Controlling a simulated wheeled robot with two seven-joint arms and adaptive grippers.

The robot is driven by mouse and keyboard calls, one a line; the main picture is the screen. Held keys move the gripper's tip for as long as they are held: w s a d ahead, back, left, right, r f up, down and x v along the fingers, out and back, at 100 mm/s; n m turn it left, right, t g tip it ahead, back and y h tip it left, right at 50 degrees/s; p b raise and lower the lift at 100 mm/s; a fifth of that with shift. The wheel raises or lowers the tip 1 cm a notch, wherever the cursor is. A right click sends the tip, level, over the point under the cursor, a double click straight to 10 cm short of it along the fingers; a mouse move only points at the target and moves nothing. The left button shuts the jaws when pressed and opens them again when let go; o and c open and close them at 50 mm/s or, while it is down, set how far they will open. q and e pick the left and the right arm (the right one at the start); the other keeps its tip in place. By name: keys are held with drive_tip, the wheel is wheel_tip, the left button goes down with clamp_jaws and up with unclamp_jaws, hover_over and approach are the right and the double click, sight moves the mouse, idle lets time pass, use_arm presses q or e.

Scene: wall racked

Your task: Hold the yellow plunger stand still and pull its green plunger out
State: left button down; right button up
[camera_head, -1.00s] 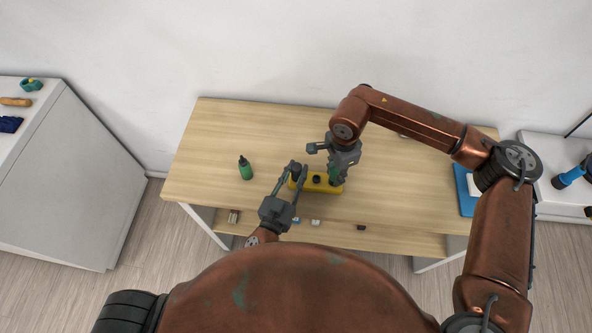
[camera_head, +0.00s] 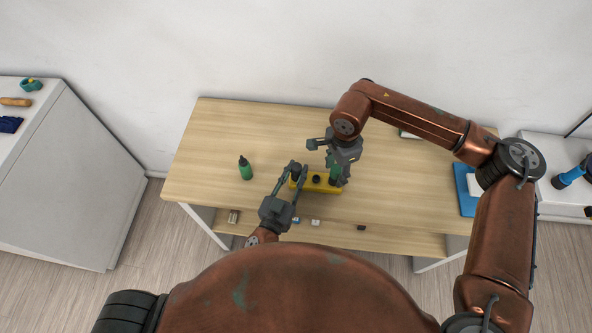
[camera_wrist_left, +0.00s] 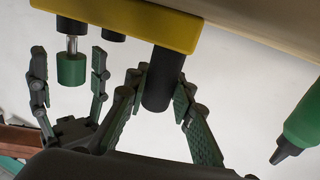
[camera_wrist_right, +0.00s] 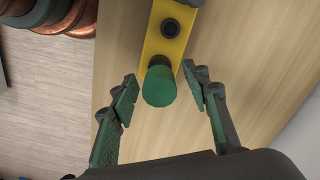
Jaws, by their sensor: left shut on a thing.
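The yellow plunger stand (camera_head: 322,188) is on the wooden table and also fills the top of the left wrist view (camera_wrist_left: 125,25). My left gripper (camera_wrist_left: 160,76) is shut on a dark post (camera_wrist_left: 163,88) at one end of it. The green plunger (camera_head: 335,172) is at the stand's other end. In the left wrist view its green knob (camera_wrist_left: 71,69) sits apart from a dark collar, with a bare silver rod (camera_wrist_left: 72,44) between. My right gripper (camera_wrist_right: 160,76) is open, its fingers on either side of the green knob (camera_wrist_right: 158,88) with visible gaps.
A green bottle (camera_head: 245,168) with a dark tip stands left of the stand. A blue item (camera_head: 466,190) lies at the table's right end. Small items lie on a lower shelf (camera_head: 380,238) in front. The table between bottle and back edge is clear.

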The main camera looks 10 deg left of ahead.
wheel_tip(320, 180, up, 12)
idle(0.7)
use_arm(q)
drive_tip(key=c, duration=1.6)
unclamp_jaws()
drive_tip(key=shift+s, duration=0.1)
